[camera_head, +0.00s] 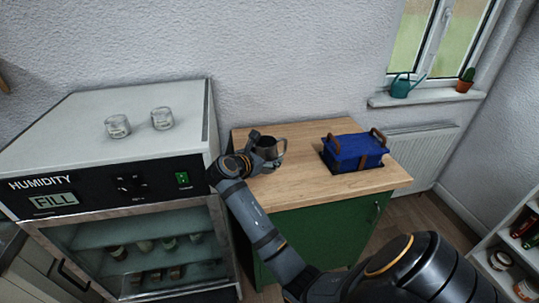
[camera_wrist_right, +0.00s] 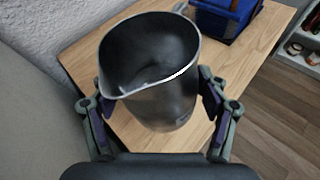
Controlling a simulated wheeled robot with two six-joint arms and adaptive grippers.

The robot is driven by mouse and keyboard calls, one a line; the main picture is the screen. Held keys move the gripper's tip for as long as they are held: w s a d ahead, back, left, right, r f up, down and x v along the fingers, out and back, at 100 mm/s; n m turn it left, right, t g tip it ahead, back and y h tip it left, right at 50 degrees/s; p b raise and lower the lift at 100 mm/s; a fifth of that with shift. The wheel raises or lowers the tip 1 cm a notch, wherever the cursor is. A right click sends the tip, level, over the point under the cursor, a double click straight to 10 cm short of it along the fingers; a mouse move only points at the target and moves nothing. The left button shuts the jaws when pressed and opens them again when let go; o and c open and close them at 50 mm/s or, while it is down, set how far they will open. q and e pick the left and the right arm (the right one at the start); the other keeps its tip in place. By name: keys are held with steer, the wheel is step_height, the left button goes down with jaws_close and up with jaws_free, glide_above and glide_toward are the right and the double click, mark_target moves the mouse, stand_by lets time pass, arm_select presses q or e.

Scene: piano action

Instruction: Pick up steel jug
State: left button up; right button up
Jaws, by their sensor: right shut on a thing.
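The steel jug (camera_head: 270,148) is a grey metal vessel, upright on or just above the left part of the wooden cabinet top; I cannot tell whether its base touches the wood. In the right wrist view the open-mouthed jug (camera_wrist_right: 150,60) fills the middle, and its handle is mostly hidden behind it. My right gripper (camera_head: 266,160) reaches it from the front left. The right wrist view shows this gripper (camera_wrist_right: 156,106) with one finger on each side of the jug's body, shut on it. My left gripper is not in view.
A blue box (camera_head: 352,151) with brown handles stands right of the jug on the wooden top (camera_head: 310,185). The humidity cabinet (camera_head: 60,130) with two glass jars (camera_head: 140,123) on it stands close at left. A wall is behind. A teal watering can (camera_head: 402,87) sits on the sill.

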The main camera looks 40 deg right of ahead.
steer(key=shift+s+a+r, duration=0.4)
steer(key=shift+s+a, duration=0.05)
steer(key=shift+a, duration=0.25)
steer(key=shift+s+a+r, duration=0.4)
steer(key=shift+s+a, duration=0.05)
steer(key=shift+a, duration=0.2)
